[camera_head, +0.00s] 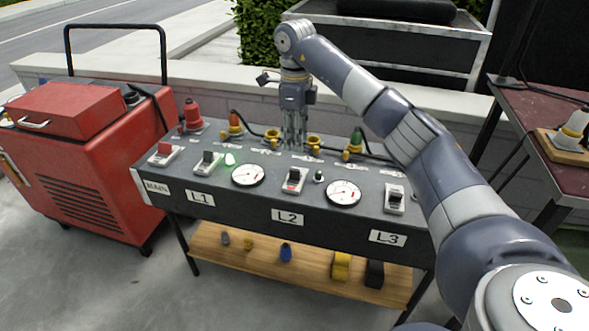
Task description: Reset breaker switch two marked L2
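The L2 breaker switch (293,181) is a pale plate with a dark lever and a bit of red, on the sloped grey panel (240,206) above the L2 label (287,217). A small unlit lamp (319,177) sits to its right. My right gripper (294,146) points down behind the L2 switch, near the panel's back row of connectors, apart from the switch in the picture. Its fingers look close together, but I cannot tell whether they are shut. It appears to hold nothing. My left gripper is not in view.
The L3 switch (394,199) is at right, the red MAIN switch (165,154) at left. Round gauges (248,174) sit between switches. Plugs and cables line the back. A red generator (75,170) stands left.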

